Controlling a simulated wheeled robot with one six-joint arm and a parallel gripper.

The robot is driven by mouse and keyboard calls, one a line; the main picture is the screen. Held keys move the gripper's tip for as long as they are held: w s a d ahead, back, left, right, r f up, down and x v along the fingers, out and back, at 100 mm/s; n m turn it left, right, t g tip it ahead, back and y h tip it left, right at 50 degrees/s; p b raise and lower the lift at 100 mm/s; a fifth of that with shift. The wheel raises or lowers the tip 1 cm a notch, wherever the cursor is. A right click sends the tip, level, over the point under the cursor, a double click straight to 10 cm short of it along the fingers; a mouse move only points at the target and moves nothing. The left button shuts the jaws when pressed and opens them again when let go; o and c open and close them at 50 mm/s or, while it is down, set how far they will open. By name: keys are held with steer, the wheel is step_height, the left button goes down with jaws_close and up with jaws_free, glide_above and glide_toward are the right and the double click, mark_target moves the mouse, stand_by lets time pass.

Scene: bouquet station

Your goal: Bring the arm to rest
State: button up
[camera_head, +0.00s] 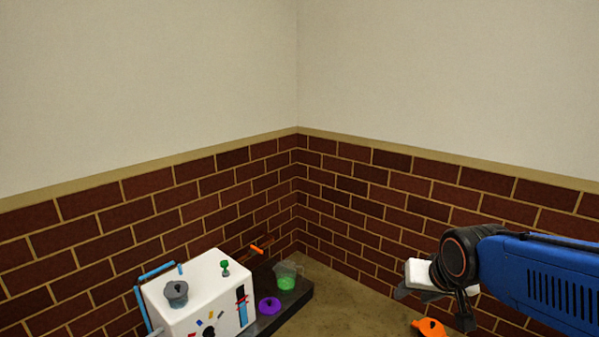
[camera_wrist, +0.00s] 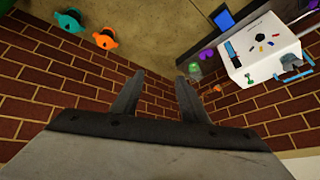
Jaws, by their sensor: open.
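My gripper (camera_wrist: 157,88) shows in the wrist view with its two dark fingers apart and nothing between them. In the head view my arm (camera_head: 540,275) comes in from the right, blue with a dark joint. My gripper (camera_head: 435,292) hangs at its end in front of the brick wall, partly hidden by the wrist. It is raised above an orange object (camera_head: 430,327) and looks apart from it. The fingertips are hard to make out in the head view.
A white box-shaped machine (camera_head: 210,290) stands left by a dark platform (camera_head: 297,306) with a clear beaker of green contents (camera_head: 287,279) and a purple object (camera_head: 269,305). The wrist view also shows a teal object (camera_wrist: 69,20) beside the orange one (camera_wrist: 105,39). Brick walls meet behind.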

steer(key=s+d+n+g, duration=0.1)
steer(key=s+d, duration=0.2)
steer(key=s, duration=1.1)
steer(key=shift+r+n+g, duration=0.3)
steer(key=shift+n, duration=0.1)
